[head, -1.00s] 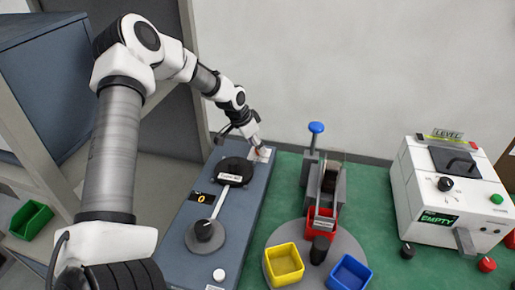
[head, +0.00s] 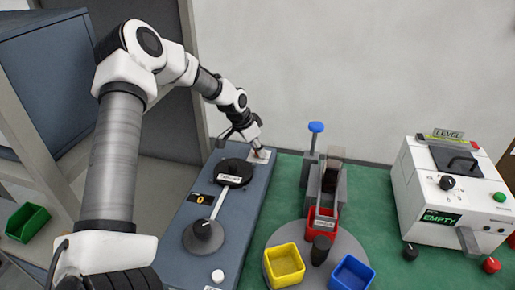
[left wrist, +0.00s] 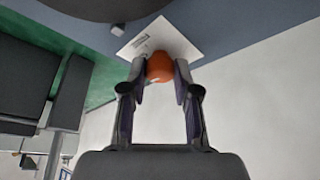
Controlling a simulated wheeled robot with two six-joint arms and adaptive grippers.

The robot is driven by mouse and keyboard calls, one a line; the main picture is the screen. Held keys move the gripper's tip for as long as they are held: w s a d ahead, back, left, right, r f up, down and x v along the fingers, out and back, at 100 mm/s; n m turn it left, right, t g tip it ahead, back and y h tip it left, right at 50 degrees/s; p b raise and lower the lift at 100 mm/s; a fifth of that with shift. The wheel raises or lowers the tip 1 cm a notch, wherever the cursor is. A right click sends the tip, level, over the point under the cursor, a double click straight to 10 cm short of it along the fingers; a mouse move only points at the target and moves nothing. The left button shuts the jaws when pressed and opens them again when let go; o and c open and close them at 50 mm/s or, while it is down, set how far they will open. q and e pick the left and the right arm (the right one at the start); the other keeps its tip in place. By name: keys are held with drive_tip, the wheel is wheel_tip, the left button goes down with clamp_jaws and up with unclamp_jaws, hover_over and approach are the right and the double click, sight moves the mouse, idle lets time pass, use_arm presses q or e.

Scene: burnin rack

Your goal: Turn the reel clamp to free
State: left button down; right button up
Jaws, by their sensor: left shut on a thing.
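The reel clamp appears to be the orange round knob (left wrist: 160,68) with a small white mark, seen in the left wrist view in front of a white label plate (left wrist: 165,38). My left gripper (left wrist: 161,78) is shut on this knob, one finger on each side. In the head view my left gripper (head: 257,147) reaches down to the far end of the blue-grey bench unit, at the white plate (head: 264,157). The knob is mostly hidden there by the fingers, and its pointing direction cannot be read. My right gripper is not in view.
The bench unit (head: 182,262) carries a black reel disc (head: 234,166) and a grey knob with a long lever (head: 204,236). A turntable holds yellow (head: 285,266), blue (head: 352,274) and red bins. A white tester (head: 410,205) reading EMPTY stands right. A wall is close behind.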

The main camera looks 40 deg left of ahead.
use_arm(q)
drive_tip(key=shift+w+a+f+m+b, duration=0.1)
drive_tip(key=shift+f+m+b, duration=0.05)
drive_tip(key=shift+m+b, duration=0.65)
drive_tip(key=shift+m+h+b, duration=0.6)
drive_tip(key=shift+m+b, duration=0.4)
drive_tip(key=shift+b, duration=0.25)
drive_tip(key=m+b, duration=0.1)
drive_tip(key=m+g+h, duration=0.1)
drive_tip(key=m, duration=0.1)
drive_tip(key=shift+w+a+r+m+b, duration=0.15)
drive_tip(key=shift+r+m+b, duration=0.05)
drive_tip(key=shift+m+b, duration=0.15)
drive_tip(key=shift+m+g, duration=0.6)
drive_tip(key=shift+m, duration=0.35)
drive_tip(key=m, duration=0.2)
drive_tip(key=shift+w+r+m+g+h, duration=0.1)
drive_tip(key=shift+m+g+h, duration=0.2)
drive_tip(key=shift+g, duration=0.1)
drive_tip(key=m+g, duration=0.1)
drive_tip(key=m, duration=0.2)
drive_tip(key=m+g+p, duration=0.1)
drive_tip(key=m, duration=0.1)
drive_tip(key=shift+w+m, duration=0.15)
drive_tip(key=shift+m, duration=0.25)
drive_tip(key=c, duration=0.9)
unclamp_jaws()
